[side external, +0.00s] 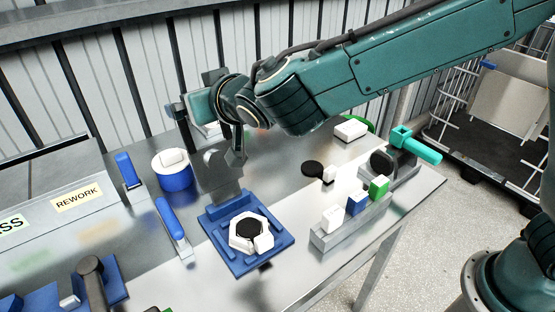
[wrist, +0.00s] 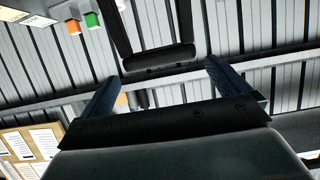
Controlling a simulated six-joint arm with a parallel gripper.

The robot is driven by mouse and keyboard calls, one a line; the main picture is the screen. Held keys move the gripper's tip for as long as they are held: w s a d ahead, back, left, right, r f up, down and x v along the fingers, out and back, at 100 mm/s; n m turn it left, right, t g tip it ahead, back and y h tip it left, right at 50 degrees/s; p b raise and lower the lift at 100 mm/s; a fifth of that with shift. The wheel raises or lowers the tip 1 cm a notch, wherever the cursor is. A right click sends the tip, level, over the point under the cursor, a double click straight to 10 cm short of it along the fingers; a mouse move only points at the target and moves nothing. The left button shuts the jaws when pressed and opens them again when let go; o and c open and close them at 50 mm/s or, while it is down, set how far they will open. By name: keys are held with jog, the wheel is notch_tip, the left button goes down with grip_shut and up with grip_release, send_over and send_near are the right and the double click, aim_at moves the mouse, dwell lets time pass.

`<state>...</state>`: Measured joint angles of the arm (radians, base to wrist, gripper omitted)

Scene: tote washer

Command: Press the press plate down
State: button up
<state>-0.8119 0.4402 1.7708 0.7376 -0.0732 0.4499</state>
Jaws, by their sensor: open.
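A blue fixture (side external: 280,246) stands on the steel bench, holding a white hexagonal part (side external: 264,243) with a black round top (side external: 247,229). A grey upright piece (side external: 223,172) rises at the fixture's back edge; I cannot tell for sure which part is the press plate. My gripper (side external: 195,105) is above and behind the fixture, apart from the white part and partly hidden by my wrist. In the wrist view its two blue fingers (wrist: 163,70) are spread, with nothing between them. A dark bar (wrist: 160,59) crosses beyond the fingertips; I cannot tell what it belongs to.
A blue round container (side external: 176,181) and blue handles (side external: 173,228) stand left of the fixture. A grey rack (side external: 335,236) with small blocks and a black disc (side external: 312,168) are to the right. The barred wall (side external: 90,80) is behind. Bare bench lies between fixture and rack.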

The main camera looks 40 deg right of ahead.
jog(key=shift+x, duration=2.2)
jog(key=c, duration=1.1)
jog(key=shift+c, duration=0.2)
jog(key=shift+s, duration=0.15)
jog(key=shift+s+r+t, duration=0.25)
jog(key=shift+s+t, duration=0.35)
jog(key=shift+s, duration=0.45)
jog(key=s, duration=1.2)
jog(key=shift+f, duration=0.5)
jog(key=shift+s, duration=0.1)
